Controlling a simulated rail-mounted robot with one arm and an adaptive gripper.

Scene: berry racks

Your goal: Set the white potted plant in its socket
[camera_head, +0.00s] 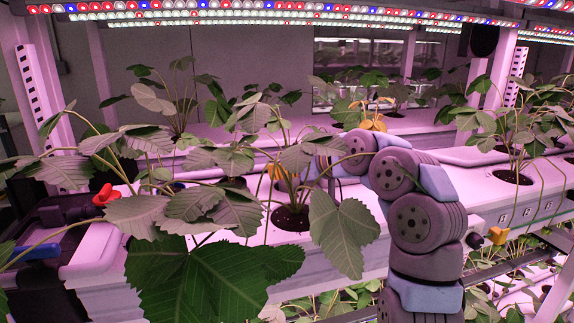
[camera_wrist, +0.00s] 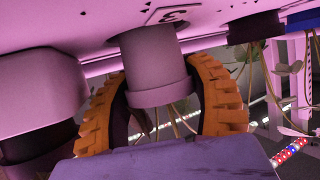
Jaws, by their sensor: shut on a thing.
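In the wrist view, my gripper (camera_wrist: 158,76) has its two ribbed orange fingers closed on either side of a pale pot (camera_wrist: 158,50). The pot looks pink-white under the lights. Thin stems (camera_wrist: 172,120) run from its rimmed end, between the fingers. The pot's other end meets a pale panel (camera_wrist: 75,22); I cannot tell whether it is inside a socket or only in front of the panel. In the head view, my orange gripper (camera_head: 279,172) shows partly behind leaves on the middle rack, and the held pot is hidden there.
Another plant sits in a dark round opening (camera_head: 290,218) in the near rack (camera_head: 400,230). A further planted opening (camera_head: 511,177) is at the right. Large leaves (camera_head: 205,275) fill the foreground. A rounded pale block (camera_wrist: 40,90) stands close to my gripper in the wrist view.

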